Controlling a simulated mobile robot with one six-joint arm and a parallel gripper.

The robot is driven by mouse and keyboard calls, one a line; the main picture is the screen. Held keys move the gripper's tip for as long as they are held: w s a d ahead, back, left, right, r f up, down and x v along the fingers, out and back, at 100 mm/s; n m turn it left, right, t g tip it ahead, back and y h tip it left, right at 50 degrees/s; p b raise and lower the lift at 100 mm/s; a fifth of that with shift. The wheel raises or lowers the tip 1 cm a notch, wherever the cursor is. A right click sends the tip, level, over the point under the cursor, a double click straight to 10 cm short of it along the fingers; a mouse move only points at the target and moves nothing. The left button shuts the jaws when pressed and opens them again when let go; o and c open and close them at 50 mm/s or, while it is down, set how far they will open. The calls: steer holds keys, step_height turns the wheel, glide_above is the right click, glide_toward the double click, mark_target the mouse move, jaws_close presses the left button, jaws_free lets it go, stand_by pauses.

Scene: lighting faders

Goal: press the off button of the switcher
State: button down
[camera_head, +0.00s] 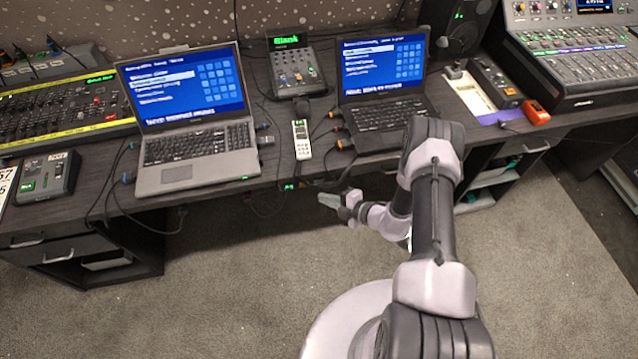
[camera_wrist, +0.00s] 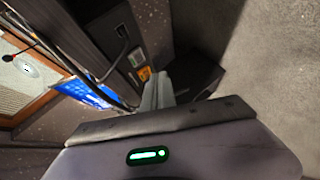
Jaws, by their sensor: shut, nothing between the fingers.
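A small dark console with a green "Blank" display (camera_head: 293,68) stands on the desk between two laptops; it may be the switcher, but I cannot tell for sure. Its keys are too small to make out an off button. My gripper (camera_head: 328,200) is shut and empty. It is in front of the desk's front edge, over the floor, well apart from that console and touching nothing. The wrist view shows its two fingers (camera_wrist: 158,90) together, pointing toward dark furniture. I cannot pick out the console in the wrist view.
A left laptop (camera_head: 195,158) and a right laptop (camera_head: 385,112) flank a white remote (camera_head: 301,139) and loose cables. A small box (camera_head: 45,178) and a long fader board (camera_head: 60,110) are at left. A mixer (camera_head: 575,50) is at right. Open carpet lies before the desk (camera_head: 225,188).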

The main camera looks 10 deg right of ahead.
steer(key=shift+w+b, duration=0.65)
steer(key=shift+w, duration=0.75)
stand_by(0.9)
steer(key=shift+w+b, duration=0.35)
steer(key=shift+w, duration=0.05)
steer(key=shift+w, duration=0.3)
stand_by(0.7)
steer(key=shift+s, duration=0.75)
steer(key=shift+s+p, duration=0.7)
steer(key=shift+s, duration=1.8)
